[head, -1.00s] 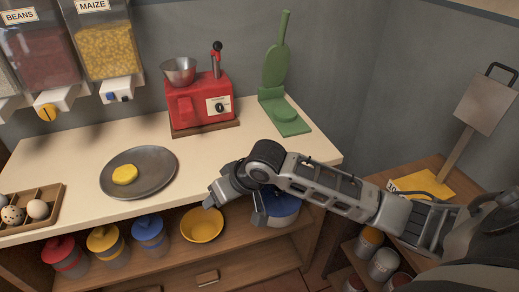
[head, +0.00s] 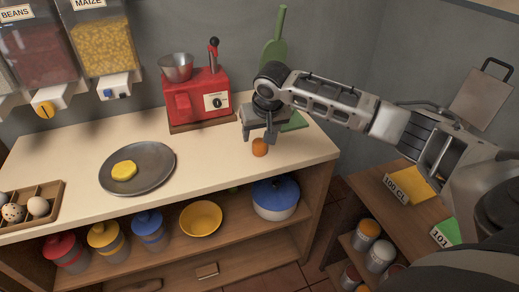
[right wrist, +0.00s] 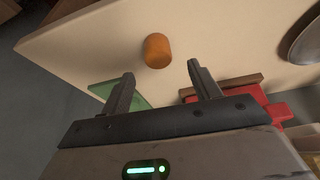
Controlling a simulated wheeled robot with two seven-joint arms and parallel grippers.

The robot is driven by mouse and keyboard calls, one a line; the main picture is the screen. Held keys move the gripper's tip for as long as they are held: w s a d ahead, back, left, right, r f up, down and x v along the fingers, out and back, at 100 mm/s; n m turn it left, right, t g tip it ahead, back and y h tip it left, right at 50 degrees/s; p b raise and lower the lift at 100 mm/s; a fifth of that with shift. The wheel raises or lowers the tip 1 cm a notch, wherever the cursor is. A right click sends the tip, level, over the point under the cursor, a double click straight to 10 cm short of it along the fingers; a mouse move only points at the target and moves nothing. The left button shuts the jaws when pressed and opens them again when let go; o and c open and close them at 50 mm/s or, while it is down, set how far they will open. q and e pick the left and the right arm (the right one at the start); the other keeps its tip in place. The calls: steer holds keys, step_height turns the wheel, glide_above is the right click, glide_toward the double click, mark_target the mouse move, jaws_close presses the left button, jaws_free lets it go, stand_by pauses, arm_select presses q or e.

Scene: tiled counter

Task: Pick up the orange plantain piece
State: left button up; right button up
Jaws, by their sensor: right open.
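The orange plantain piece (head: 260,147) is a short upright cylinder on the cream counter, near its right front part. In the right wrist view the piece (right wrist: 156,50) stands beyond the fingertips, between their lines and nearer the left finger. My right gripper (head: 260,139) is open and empty, just behind and above the piece in the head view. Its two fingers also show apart in the right wrist view (right wrist: 160,78), not touching the piece. My left gripper is not in view.
Behind the gripper stand a red machine (head: 199,99) and a green press (head: 275,50), partly hidden by my arm. A grey plate (head: 158,178) with a yellow disc (head: 124,171) lies left. The counter between plate and piece is clear.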

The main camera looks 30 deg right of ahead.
mark_target(259, 147)
steer(key=shift+x, duration=3.15)
steer(key=shift+s+d, duration=0.1)
steer(key=shift+d, duration=0.05)
steer(key=c, duration=1.1)
